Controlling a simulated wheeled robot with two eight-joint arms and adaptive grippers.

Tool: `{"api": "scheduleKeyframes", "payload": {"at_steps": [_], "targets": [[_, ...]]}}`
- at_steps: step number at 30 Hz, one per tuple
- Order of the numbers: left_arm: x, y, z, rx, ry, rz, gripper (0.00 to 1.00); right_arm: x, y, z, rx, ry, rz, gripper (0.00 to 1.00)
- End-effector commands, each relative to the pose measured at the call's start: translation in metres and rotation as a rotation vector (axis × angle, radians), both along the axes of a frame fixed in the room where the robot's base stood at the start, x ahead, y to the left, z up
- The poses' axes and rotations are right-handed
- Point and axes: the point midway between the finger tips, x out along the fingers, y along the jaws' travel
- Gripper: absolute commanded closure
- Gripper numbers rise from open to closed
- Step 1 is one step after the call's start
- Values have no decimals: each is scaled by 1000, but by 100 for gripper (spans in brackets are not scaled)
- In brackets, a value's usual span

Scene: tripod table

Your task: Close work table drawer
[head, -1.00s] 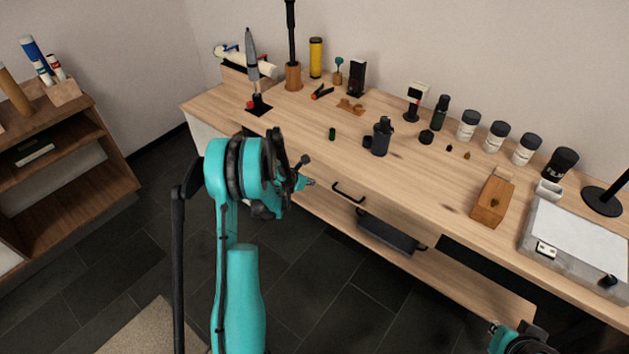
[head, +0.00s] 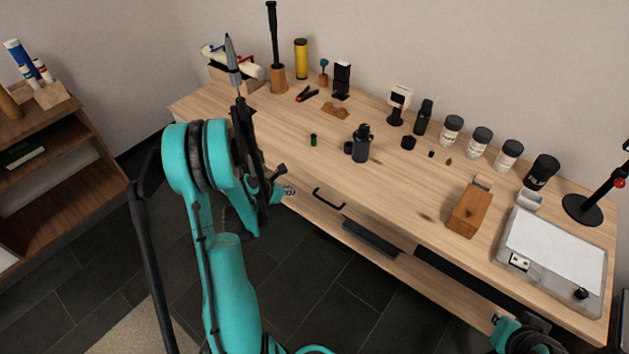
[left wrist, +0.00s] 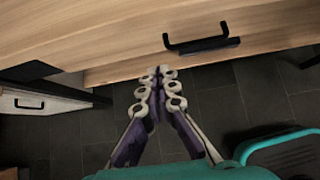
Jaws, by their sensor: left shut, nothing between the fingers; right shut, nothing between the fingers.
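The wooden work table (head: 385,192) runs across the head view. A wooden drawer front with a black bar handle (head: 329,198) is on its near side. The handle also shows in the left wrist view (left wrist: 197,43); how far that drawer stands out is unclear. A white front with a black handle (left wrist: 30,103) is at the left of the wrist view, beside a dark gap. My left gripper (head: 287,190) is shut and empty, left of the wooden drawer's handle and apart from it. My right gripper (head: 496,319) is shut near the table's front right, partly cut off.
A dark object (head: 370,238) lies below the handle. A brown shelf (head: 95,165) is at the left. Dark floor is open before the table.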

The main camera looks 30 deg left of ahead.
Motion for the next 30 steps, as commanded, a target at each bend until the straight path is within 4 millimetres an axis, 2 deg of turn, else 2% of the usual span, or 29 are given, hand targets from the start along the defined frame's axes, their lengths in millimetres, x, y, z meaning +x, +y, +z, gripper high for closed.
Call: {"api": "scheduleKeyframes", "payload": {"at_steps": [5, 16, 22, 30], "targets": [[16, -1, -20, 1, 0, -2, 100, -1, 0, -12, 0, 1, 0, 100], [71, -6, -76, 1, 0, -2, 100, -1, 0, -41, 0, 0, 0, 100], [99, -8, -72, 1, 1, -2, 100, 0, 0, -49, 0, 0, 0, 100], [109, -9, -70, 0, 0, 0, 100, -1, 0, -50, 0, 0, 0, 100]]}}
